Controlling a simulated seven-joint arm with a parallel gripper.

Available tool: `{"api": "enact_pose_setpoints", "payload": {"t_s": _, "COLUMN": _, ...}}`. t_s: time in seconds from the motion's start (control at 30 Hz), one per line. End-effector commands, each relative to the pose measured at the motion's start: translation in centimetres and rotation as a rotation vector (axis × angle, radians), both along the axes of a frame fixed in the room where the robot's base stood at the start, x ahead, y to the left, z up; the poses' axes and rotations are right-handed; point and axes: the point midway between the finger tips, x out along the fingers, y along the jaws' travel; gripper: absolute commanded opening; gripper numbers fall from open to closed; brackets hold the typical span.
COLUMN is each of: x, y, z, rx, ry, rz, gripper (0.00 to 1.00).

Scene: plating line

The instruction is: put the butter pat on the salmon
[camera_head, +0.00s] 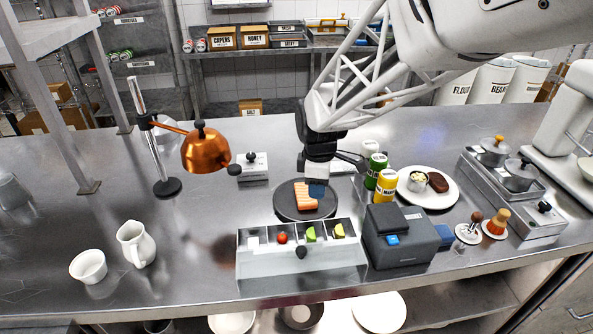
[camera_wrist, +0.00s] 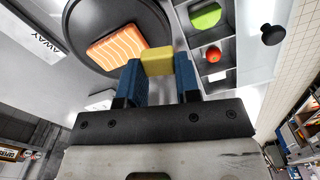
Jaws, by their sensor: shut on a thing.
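The salmon (camera_head: 303,199) is an orange striped fillet on a round dark plate (camera_head: 282,207) in the middle of the counter. In the wrist view the salmon (camera_wrist: 112,50) lies on the dark plate (camera_wrist: 85,25), just left of my fingertips. My gripper (camera_head: 317,190) points down over the right part of the plate. In the wrist view its blue fingers (camera_wrist: 158,68) are shut on the yellow butter pat (camera_wrist: 157,60). The butter pat appears beside the salmon's right edge there; I cannot tell its height above it. In the head view the butter pat is not distinguishable.
A divided bin (camera_head: 300,270) with a tomato and green pieces stands in front of the plate. Green and yellow bottles (camera_head: 385,186), a grey machine (camera_head: 405,240) and a white plate with steak (camera_head: 450,192) are at right. A copper lamp (camera_head: 205,150) hangs at left.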

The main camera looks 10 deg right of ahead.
Motion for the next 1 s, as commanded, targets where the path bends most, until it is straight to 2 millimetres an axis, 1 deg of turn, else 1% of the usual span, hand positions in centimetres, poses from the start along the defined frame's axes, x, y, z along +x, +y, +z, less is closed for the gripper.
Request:
{"api": "enact_pose_setpoints", "payload": {"t_s": 0.03, "x": -1.3, "y": 0.1, "z": -0.3, "rx": 0.0, "ry": 0.0, "rz": 0.041, "gripper": 0.19}}
{"api": "enact_pose_setpoints", "payload": {"t_s": 0.2, "x": -4.6, "y": 0.2, "z": -1.3, "rx": 0.0, "ry": 0.001, "rz": 0.166, "gripper": 0.19}}
{"api": "enact_pose_setpoints", "payload": {"t_s": 0.3, "x": -5.9, "y": 0.2, "z": -1.8, "rx": 0.0, "ry": 0.0, "rz": 0.217, "gripper": 0.19}}
{"api": "enact_pose_setpoints", "payload": {"t_s": 0.4, "x": -6.7, "y": 0.2, "z": -2.1, "rx": 0.0, "ry": 0.001, "rz": 0.25, "gripper": 0.19}}
{"api": "enact_pose_setpoints", "payload": {"t_s": 0.6, "x": -7.2, "y": 0.2, "z": -2.2, "rx": 0.0, "ry": 0.001, "rz": 0.272, "gripper": 0.19}}
{"api": "enact_pose_setpoints", "payload": {"t_s": 1.0, "x": -6.9, "y": 0.3, "z": -2.3, "rx": 0.0, "ry": 0.001, "rz": 0.27, "gripper": 0.19}}
